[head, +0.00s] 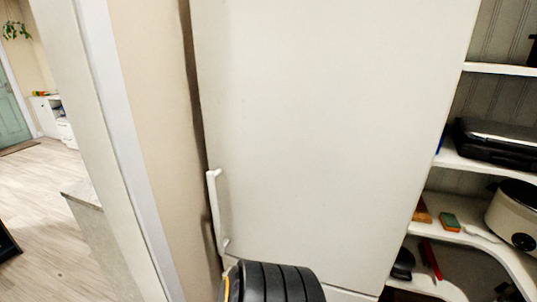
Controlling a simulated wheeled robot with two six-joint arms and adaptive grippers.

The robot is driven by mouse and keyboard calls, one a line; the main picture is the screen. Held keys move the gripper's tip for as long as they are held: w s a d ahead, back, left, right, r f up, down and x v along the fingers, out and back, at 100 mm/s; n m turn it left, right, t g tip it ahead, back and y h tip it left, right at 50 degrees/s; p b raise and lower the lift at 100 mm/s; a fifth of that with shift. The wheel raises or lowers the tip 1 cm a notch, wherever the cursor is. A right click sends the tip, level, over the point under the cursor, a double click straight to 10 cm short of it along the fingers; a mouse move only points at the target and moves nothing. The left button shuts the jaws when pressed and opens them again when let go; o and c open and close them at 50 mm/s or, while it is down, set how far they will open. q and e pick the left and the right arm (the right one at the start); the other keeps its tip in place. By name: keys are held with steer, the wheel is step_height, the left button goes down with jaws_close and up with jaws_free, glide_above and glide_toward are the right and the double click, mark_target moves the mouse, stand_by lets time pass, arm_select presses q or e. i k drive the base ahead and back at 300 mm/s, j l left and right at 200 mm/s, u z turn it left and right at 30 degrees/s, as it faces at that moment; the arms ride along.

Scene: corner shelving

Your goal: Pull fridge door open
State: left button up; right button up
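The white fridge door (320,130) fills the middle of the head view and looks shut. Its white vertical bar handle (216,212) sits low on the door's left edge. A black ribbed part of my own body shows at the bottom, just below and right of the handle, and covers a bit of the door's lower part. Neither of my grippers can be made out in this view.
A beige wall with white trim (120,150) stands close to the left of the fridge. White corner shelves (463,238) on the right hold a black appliance (495,145), a white cooker (514,212) and small items. Open wooden floor (40,195) lies far left.

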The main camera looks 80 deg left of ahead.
mark_target(324, 122)
steer(key=u, duration=2.45)
